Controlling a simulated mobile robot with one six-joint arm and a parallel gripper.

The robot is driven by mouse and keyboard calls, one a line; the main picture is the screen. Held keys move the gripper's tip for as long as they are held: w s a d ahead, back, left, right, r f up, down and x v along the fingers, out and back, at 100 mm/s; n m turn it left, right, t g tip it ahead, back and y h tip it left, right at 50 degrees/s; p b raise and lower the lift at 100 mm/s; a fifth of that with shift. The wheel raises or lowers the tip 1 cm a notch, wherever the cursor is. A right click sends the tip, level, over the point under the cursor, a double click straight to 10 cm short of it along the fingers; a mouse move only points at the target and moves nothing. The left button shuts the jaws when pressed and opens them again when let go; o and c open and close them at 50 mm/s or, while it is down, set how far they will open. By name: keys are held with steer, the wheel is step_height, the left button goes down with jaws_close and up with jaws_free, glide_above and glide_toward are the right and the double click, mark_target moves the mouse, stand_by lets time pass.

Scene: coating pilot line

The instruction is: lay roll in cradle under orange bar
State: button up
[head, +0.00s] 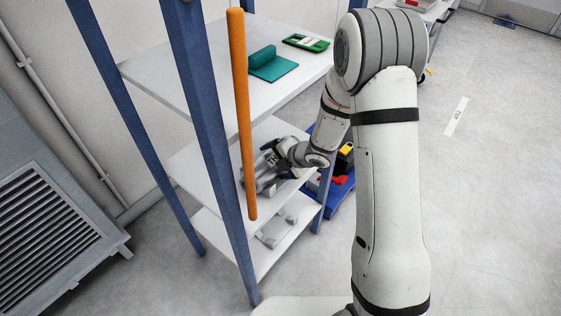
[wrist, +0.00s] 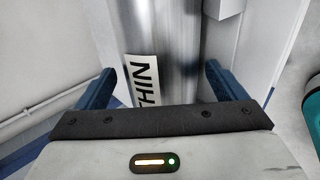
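A grey metallic roll (wrist: 165,45) with a white label reading "THIN" (wrist: 145,75) fills the middle of the wrist view. My gripper (wrist: 160,78) is open, with its two blue fingers on either side of the roll and a visible gap at each side. In the head view, my gripper (head: 266,160) is at the middle shelf (head: 196,170), over grey parts that it partly hides. I cannot tell roll from cradle there. The orange bar (head: 242,110) runs down the near side of the rack, left of my gripper. Grey supports (head: 272,236) are on the lower shelf.
Blue posts (head: 205,100) frame the rack. The top shelf (head: 160,72) holds a teal roll (head: 264,57) on a teal sheet and a green tray (head: 306,42). A blue crate (head: 338,200) with yellow and red things stands behind.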

steer(key=shift+s+d+r, duration=0.1)
steer(key=shift+d+r, duration=0.1)
steer(key=shift+r, duration=0.2)
steer(key=s+d+r+m+t+h+p, duration=0.1)
steer(key=s+d+r+m+h, duration=0.3)
steer(key=d+r+m, duration=0.5)
steer(key=s+d+r+m+t+h+p, duration=0.1)
steer(key=s+d+r+m+h, duration=0.3)
steer(key=d+r+m, duration=0.5)
steer(key=s+r+m+g, duration=0.2)
steer(key=s+m, duration=0.3)
steer(key=s, duration=0.4)
steer(key=s+r+m+g+y, duration=0.1)
steer(key=s+r+m+g, duration=0.2)
steer(key=s+m, duration=0.2)
steer(key=s+a, duration=0.1)
steer(key=s, duration=0.2)
steer(key=shift+s+r, duration=0.35)
steer(key=shift+r, duration=0.05)
steer(key=shift+r, duration=0.1)
